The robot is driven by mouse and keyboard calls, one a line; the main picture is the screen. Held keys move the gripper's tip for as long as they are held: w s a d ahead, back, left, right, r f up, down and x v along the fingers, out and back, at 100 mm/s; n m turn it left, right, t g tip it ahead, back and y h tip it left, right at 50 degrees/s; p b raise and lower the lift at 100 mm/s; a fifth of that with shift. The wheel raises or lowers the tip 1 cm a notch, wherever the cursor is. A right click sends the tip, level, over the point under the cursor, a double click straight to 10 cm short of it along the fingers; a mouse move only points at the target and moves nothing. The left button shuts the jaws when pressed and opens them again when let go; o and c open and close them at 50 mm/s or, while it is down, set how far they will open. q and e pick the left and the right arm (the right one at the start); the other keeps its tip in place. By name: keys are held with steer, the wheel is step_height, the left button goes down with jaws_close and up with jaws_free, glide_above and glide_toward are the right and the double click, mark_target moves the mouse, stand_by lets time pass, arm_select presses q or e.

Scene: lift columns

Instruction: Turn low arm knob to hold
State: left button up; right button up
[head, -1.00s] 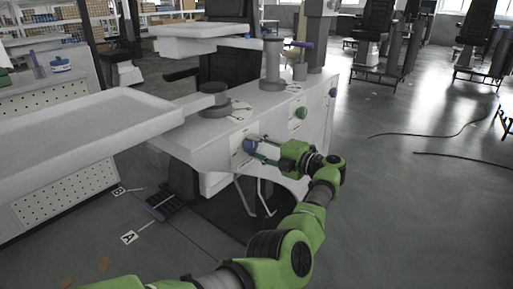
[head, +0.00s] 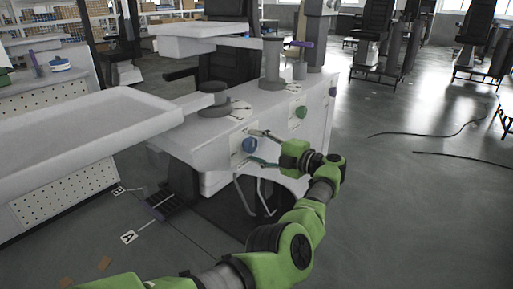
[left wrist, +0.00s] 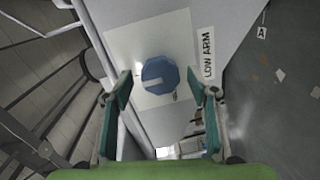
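The low arm knob (head: 250,145) is a round blue knob on the front of the white cabinet. In the left wrist view the blue knob (left wrist: 160,75) sits on a pale plate, beside a label (left wrist: 207,52) reading "LOW ARM". A light pointer mark on its face runs toward the lower left there. My left gripper (head: 255,147) is open in front of the knob, one finger above and one below. In the left wrist view the spread fingers of the left gripper (left wrist: 158,82) stand to either side of the knob with gaps. My right gripper is out of view.
A green knob (head: 301,112) is on the same cabinet (head: 205,150), to the right. A white tray (head: 90,125) on a swing arm reaches left, with a smaller white tray (head: 205,45) above. Open floor (head: 420,210) lies to the right.

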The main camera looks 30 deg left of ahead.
arm_select(q)
steer(key=shift+d, duration=0.1)
steer(key=d+r, duration=0.1)
steer(key=d, duration=1)
steer(key=shift+s+d, duration=0.4)
steer(key=shift+s, duration=0.05)
